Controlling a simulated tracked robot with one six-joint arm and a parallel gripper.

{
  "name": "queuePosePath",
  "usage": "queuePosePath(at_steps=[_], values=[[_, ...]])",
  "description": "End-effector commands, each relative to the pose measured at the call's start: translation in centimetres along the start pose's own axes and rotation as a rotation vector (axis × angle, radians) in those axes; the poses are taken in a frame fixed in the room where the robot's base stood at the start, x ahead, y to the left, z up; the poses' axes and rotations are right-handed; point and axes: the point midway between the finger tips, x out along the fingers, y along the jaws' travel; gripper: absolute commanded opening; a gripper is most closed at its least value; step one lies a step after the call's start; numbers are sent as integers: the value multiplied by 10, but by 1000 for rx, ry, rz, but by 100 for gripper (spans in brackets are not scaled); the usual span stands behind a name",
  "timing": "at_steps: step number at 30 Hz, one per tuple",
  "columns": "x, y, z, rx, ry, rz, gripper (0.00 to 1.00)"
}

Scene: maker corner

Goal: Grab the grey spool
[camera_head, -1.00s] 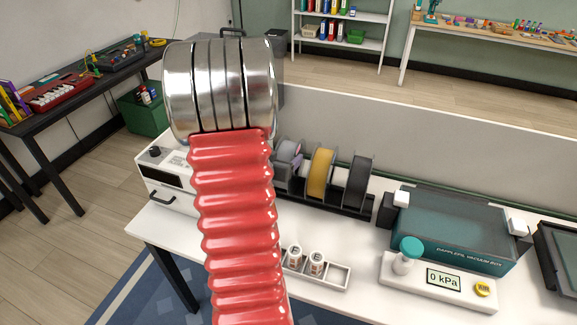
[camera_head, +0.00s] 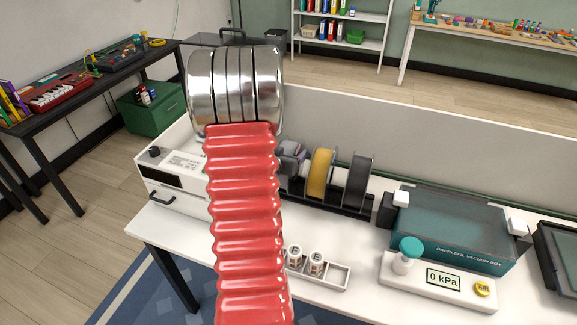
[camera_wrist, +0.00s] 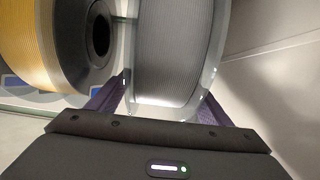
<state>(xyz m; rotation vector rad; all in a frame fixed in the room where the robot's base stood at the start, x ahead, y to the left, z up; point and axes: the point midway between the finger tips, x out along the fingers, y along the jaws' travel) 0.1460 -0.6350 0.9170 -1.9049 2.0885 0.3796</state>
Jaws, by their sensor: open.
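The grey spool (camera_wrist: 178,45), wound with light grey filament between clear flanges, fills the middle of the wrist view. My gripper (camera_wrist: 165,92) is open, with one purple finger on each side of the spool's lower part there. I cannot tell whether either finger touches it. In the head view, my red ribbed arm hides much of the left end of the spool rack, where only a small part of the grey spool and gripper shows.
A yellow spool (camera_head: 321,174) stands beside the grey one, and a dark spool (camera_head: 359,182) stands farther right on the black rack. A white tray with two small jars (camera_head: 316,263) lies in front. A teal vacuum box (camera_head: 455,232) stands to the right.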

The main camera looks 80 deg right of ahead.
Motion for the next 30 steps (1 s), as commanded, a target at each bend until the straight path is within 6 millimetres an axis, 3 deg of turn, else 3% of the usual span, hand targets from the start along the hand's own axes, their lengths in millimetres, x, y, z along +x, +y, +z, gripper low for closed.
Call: queuePosePath(at_steps=[9, 30], values=[[0, 0, 0, 0, 0, 0, 71], [0, 0, 0, 0, 0, 0, 22]])
